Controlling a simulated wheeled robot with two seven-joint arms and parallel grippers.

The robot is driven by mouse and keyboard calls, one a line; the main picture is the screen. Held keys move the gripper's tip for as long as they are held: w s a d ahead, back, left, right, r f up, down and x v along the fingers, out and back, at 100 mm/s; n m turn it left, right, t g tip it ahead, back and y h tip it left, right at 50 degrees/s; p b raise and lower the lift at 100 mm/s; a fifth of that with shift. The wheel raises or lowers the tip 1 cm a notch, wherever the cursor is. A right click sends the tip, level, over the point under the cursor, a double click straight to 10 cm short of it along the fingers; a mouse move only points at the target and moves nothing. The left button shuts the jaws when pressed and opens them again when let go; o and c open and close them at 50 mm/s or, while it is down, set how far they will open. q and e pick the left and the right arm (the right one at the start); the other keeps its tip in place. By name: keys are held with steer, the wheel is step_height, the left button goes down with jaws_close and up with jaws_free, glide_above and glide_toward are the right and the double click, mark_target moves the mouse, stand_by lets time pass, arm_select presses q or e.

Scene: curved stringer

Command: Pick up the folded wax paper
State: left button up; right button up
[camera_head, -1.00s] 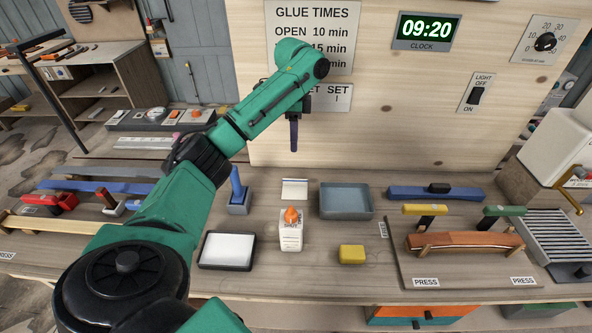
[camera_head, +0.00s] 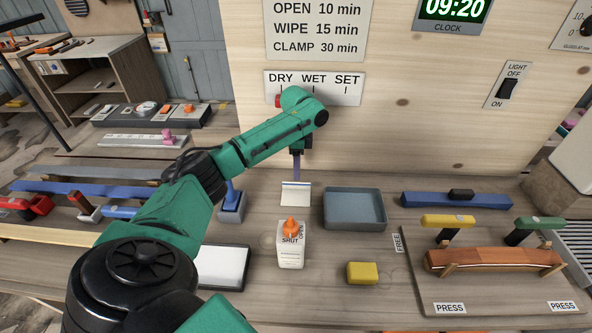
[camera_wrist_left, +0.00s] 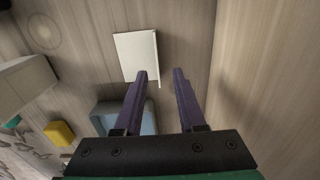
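The folded wax paper (camera_head: 296,198) is a small white sheet with a blue strip near its far edge. It lies flat on the workbench behind the glue bottle (camera_head: 291,250). In the left wrist view it is a pale rectangle (camera_wrist_left: 134,54) with a thin edge along its right side, just beyond the fingertips. My left gripper (camera_head: 296,176) is above its far edge, fingers pointing down. In the left wrist view its two purple fingers (camera_wrist_left: 160,73) are apart with nothing between them. I cannot tell whether they touch the paper. My right gripper is not in view.
A grey-blue tray (camera_head: 355,226) is right of the paper, and a blue-handled tool in a holder (camera_head: 231,205) is left. A yellow block (camera_head: 362,273) and a white-topped pad (camera_head: 222,267) lie nearer. The wooden panel (camera_head: 400,140) rises close behind.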

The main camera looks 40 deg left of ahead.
mark_target(296, 194)
arm_select(q)
steer(key=f+p, duration=0.1)
steer(key=f, duration=0.4)
steer(key=shift+s, duration=0.2)
jaws_close()
